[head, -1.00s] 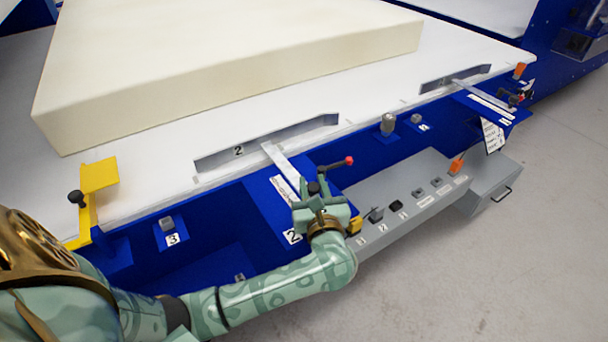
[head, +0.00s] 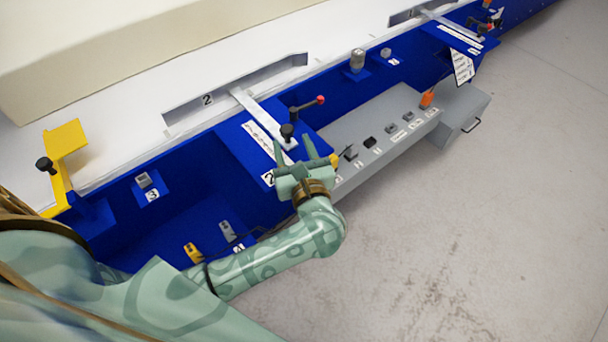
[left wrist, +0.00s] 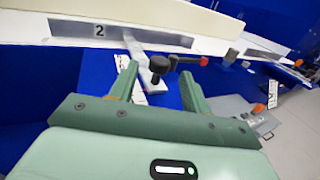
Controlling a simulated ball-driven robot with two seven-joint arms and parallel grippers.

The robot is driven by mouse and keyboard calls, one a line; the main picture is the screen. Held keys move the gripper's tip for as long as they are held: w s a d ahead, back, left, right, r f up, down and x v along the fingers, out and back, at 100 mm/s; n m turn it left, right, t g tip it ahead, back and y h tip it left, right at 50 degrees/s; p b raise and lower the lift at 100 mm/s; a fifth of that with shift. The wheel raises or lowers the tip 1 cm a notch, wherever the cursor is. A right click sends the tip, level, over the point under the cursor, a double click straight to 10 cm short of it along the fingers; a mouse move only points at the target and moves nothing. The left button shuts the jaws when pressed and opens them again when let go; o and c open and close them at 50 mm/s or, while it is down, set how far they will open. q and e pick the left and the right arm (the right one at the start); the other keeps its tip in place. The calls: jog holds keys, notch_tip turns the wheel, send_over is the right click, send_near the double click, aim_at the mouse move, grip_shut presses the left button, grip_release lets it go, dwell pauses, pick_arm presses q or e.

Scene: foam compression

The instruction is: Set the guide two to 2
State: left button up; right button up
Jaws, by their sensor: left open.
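Guide two is a grey metal plate marked 2 (head: 235,88) along the edge of the white table, joined to a flat slide bar (head: 262,118) over a blue bracket with a printed scale (head: 265,142). A black knob (head: 288,131) stands at the bar's near end. A lever with a red tip (head: 307,104) is beside it. My left gripper (head: 293,145) is open, its fingers pointing at the knob. In the left wrist view the knob (left wrist: 159,64) shows beyond and between the two open fingers, apart from them. The scale reading is too small to tell. My right gripper is not in view.
A cream foam block (head: 110,50) lies on the white table. A grey control box (head: 390,140) with several switches is right of my gripper. A yellow stop (head: 65,140) with a black knob is at the left. Open floor (head: 500,220) lies at the right.

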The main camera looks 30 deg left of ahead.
pick_arm(q)
jog(key=v, duration=1)
jog(key=shift+p, duration=0.45)
jog(key=shift+s+d, duration=0.1)
jog(key=shift+d, duration=0.05)
